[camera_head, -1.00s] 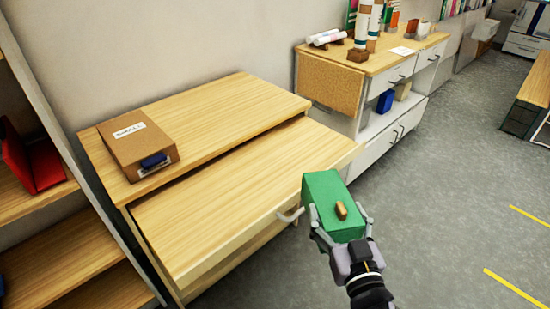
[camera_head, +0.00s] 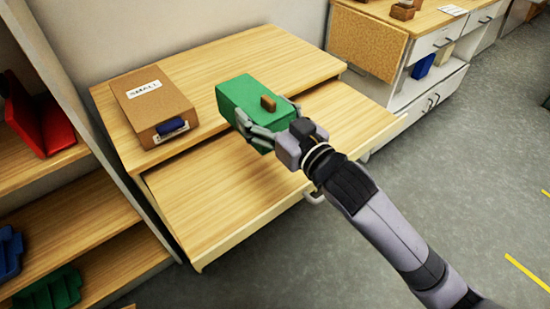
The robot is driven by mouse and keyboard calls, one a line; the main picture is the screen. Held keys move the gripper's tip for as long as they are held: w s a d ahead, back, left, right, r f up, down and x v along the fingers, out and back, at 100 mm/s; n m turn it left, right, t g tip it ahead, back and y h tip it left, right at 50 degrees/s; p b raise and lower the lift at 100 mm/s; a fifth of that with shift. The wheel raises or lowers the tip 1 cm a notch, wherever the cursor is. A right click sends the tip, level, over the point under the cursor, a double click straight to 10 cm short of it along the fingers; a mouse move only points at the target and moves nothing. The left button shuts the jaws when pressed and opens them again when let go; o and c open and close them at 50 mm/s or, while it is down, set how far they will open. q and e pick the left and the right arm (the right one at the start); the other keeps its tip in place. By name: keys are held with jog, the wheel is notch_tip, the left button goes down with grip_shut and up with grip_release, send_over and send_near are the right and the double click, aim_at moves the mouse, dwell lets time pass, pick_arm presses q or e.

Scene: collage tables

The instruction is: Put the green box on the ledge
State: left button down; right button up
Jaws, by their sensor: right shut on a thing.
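The green box (camera_head: 243,96) has a small brown knob on its top face. My right gripper (camera_head: 263,130) is shut on it and holds it over the wooden desk. In the picture the box overlaps the upper ledge (camera_head: 270,55) and the lower pulled-out board (camera_head: 225,190). I cannot tell whether it touches the ledge. My gripper covers part of the box's near side. My left gripper is not in view.
A brown box labelled SMALL (camera_head: 153,104) stands on the left part of the ledge. The ledge is clear to the right. A shelf at left holds a red bin (camera_head: 45,125), a blue bin (camera_head: 8,252) and a green bin (camera_head: 50,292). A white cabinet (camera_head: 425,85) stands behind right.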

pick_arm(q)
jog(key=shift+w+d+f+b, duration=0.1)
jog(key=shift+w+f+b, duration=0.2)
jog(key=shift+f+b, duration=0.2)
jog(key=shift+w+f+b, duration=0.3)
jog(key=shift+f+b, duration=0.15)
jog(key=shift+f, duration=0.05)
pick_arm(e)
jog(key=shift+f, duration=8.4)
jog(key=shift+s, duration=0.1)
jog(key=shift+f, duration=0.2)
jog(key=o, duration=1.2)
jog(key=shift+o, duration=0.2)
jog(key=shift+r, duration=0.1)
jog(key=shift+s+d, duration=0.1)
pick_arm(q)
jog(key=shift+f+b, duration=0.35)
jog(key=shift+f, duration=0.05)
pick_arm(e)
jog(key=v, duration=1.1)
jog(key=shift+s+d, duration=0.2)
jog(key=shift+s, duration=0.15)
